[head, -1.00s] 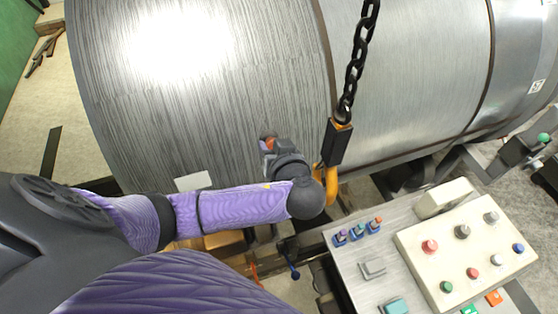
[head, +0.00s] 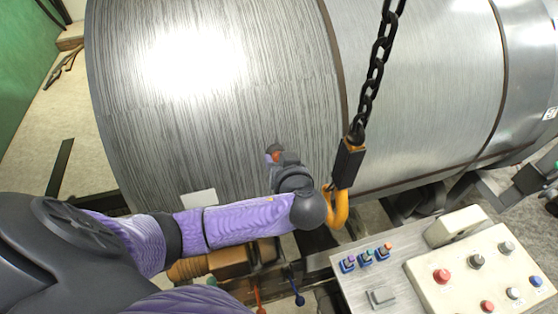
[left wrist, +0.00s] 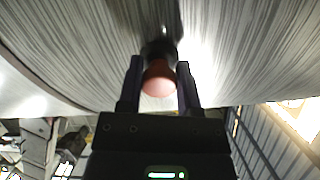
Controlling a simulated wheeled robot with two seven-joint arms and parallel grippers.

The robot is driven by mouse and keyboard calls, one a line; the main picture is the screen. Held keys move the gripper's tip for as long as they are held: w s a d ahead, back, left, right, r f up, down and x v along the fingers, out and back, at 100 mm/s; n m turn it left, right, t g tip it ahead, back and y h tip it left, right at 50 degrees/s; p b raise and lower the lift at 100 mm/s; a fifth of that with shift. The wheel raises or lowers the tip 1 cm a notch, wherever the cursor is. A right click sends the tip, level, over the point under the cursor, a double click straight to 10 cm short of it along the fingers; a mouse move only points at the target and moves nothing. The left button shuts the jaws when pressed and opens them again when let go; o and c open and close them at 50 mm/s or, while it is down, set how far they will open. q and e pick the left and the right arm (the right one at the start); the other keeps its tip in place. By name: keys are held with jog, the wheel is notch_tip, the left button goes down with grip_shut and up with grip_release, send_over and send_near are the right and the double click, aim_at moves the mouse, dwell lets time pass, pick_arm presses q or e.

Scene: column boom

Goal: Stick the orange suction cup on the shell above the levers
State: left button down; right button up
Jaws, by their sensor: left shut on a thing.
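My left gripper (head: 276,160) reaches up against the front of the big metal shell (head: 225,115), and it also shows in the left wrist view (left wrist: 160,82). It is shut on the orange suction cup (left wrist: 158,80), whose orange end sits between the two fingers. A dark part of the cup points at the shell; I cannot tell whether it touches. The levers, one red-tipped (head: 261,309) and one blue-tipped (head: 299,298), stand below my left forearm. My right gripper is not in view.
A black chain (head: 374,85) with a yellow hook (head: 337,208) hangs just right of my left wrist. A control panel (head: 470,270) with several buttons stands at the lower right. A white label (head: 199,198) is on the shell, left of the gripper.

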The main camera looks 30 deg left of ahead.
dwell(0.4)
pick_arm(q)
jog(key=shift+c, duration=1)
grip_release()
jog(key=b+v, duration=0.1)
jog(key=v, duration=0.9)
jog(key=shift+f, duration=0.1)
